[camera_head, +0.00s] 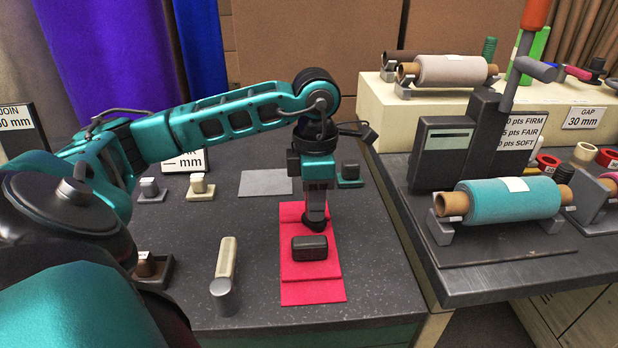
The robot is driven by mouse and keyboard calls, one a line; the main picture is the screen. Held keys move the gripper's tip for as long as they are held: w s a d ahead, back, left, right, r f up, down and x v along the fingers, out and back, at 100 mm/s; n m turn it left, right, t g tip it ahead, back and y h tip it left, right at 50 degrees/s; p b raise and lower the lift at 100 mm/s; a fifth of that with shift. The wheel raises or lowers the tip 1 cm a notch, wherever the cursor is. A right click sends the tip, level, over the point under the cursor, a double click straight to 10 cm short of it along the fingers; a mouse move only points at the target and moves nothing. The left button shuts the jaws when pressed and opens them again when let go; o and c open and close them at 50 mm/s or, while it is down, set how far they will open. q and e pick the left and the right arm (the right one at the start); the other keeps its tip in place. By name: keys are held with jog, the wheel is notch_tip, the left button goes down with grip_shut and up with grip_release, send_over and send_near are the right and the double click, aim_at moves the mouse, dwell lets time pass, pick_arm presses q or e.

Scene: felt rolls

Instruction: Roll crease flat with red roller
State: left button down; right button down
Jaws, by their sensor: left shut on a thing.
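A red felt strip (312,290) lies lengthwise on the dark speckled table, with faint cross lines where its surface steps. A dark rounded block (310,247) sits on the strip. My left gripper (315,218) points down over the middle of the strip, just behind the block. It is shut on a dark thing low between its fingers, mostly hidden by the gripper; I cannot tell its shape or whether it touches the felt. No roller that is clearly red shows. A tool with a cream bar and grey end (225,266) lies left of the strip. My right gripper is out of view.
A grey sheet (266,183) lies behind the strip. Small blocks (197,187) stand at the back left. On the right-hand table, a teal felt roll (508,201) rests on stands beside a dark gauge box (445,150). The table is clear right of the strip.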

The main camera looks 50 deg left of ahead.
aim_at(289, 227)
pick_arm(q)
jog(key=shift+s+a+f, duration=0.1)
jog(key=shift+s+f, duration=0.05)
jog(key=shift+f, duration=0.05)
jog(key=shift+s+a+f+b, duration=0.1)
jog(key=shift+s+a+b, duration=0.25)
jog(key=shift+s, duration=0.15)
jog(key=shift+s+a, duration=0.35)
jog(key=shift+s, duration=0.1)
jog(key=shift+s+a+b, duration=0.5)
jog(key=shift+b, duration=0.15)
jog(key=shift+s+a+r, duration=0.25)
jog(key=shift+s+r, duration=0.05)
jog(key=shift+s, duration=0.05)
jog(key=shift+w+r, duration=0.1)
jog(key=shift+r, duration=0.05)
